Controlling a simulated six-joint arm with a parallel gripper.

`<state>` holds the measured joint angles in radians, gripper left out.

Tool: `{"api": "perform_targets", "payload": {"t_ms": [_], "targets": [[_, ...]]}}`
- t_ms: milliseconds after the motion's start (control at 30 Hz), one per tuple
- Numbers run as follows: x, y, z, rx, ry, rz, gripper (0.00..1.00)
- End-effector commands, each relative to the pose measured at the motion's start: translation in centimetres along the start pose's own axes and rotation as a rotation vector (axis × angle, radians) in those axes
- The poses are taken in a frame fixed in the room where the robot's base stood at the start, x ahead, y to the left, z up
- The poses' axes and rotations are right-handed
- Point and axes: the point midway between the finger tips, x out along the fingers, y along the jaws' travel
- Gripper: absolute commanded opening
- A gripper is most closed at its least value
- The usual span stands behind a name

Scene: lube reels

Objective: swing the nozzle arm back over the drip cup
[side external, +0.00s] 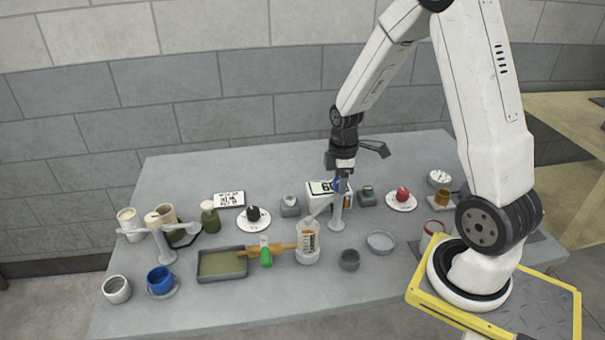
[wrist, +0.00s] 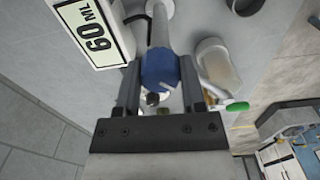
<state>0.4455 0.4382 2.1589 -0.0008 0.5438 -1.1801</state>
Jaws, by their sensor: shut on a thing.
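My gripper (side external: 339,180) points down over the middle of the table and is shut on a blue knob (wrist: 158,68) at the top of a pale post (side external: 337,218). In the wrist view the knob sits between both fingers. A pale nozzle arm (side external: 322,207) slopes from the post to the left, its low end by the mouth of a clear bottle with a label (side external: 307,243). A small dark grey cup (side external: 349,260), which may be the drip cup, stands in front of the post, apart from the arm's end. The arm's joint at the knob is partly hidden by my fingers.
A white box marked 60 ML (wrist: 92,30) stands close behind the post. A shallow grey dish (side external: 380,242) lies to the right. Another pale stand (side external: 160,240) is farther left.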

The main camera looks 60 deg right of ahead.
Motion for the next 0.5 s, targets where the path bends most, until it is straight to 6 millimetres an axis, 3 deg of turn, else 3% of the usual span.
{"api": "perform_targets", "payload": {"t_ms": [500], "targets": [[-0.06, 0.05, 0.0, -0.187, 0.0, -0.001, 0.0]]}}
